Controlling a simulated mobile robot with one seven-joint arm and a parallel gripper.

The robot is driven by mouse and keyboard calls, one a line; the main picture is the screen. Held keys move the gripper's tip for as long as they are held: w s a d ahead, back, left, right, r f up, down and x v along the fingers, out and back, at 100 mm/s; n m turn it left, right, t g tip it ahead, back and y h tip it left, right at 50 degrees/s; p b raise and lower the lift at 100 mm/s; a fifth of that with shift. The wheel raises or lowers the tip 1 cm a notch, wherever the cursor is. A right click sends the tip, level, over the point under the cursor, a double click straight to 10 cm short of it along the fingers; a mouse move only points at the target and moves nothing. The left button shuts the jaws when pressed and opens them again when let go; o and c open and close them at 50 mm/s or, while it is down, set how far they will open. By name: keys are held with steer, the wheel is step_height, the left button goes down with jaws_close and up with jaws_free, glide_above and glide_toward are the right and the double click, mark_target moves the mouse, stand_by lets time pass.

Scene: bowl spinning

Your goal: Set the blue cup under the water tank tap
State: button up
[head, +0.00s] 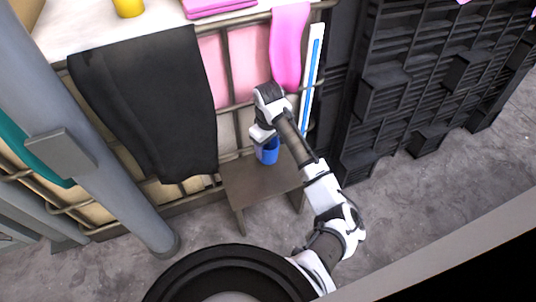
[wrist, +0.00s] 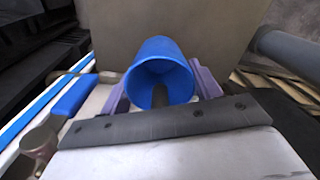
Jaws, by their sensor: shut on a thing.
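The blue cup (head: 269,154) is in my gripper (head: 262,142), over the back part of a small brown table (head: 255,188) beside the water tank (head: 228,130). I cannot tell whether the cup's base touches the tabletop. In the wrist view, the cup (wrist: 160,58) sits between the two purple fingers, which are shut on its sides. Its open mouth faces the camera. A brownish round metal piece (wrist: 38,143) shows at the lower left of the wrist view; it may be the tap, but I cannot be sure. No tap shows clearly in the head view.
A black cloth (head: 150,105) and a pink cloth (head: 288,45) hang over the tank's cage. A blue-and-white strip (head: 312,80) stands right of my gripper. Black panelling (head: 400,90) fills the right. A grey post (head: 90,130) stands at left. The front of the tabletop is clear.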

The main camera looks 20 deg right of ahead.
steer(key=shift+f+b, duration=0.4)
steer(key=shift+f, duration=1.8)
steer(key=shift+f, duration=0.2)
steer(key=o, duration=1)
steer(key=shift+r, duration=0.15)
step_height(320, 180, up, 12)
steer(key=p, duration=0.2)
steer(key=shift+p, duration=0.35)
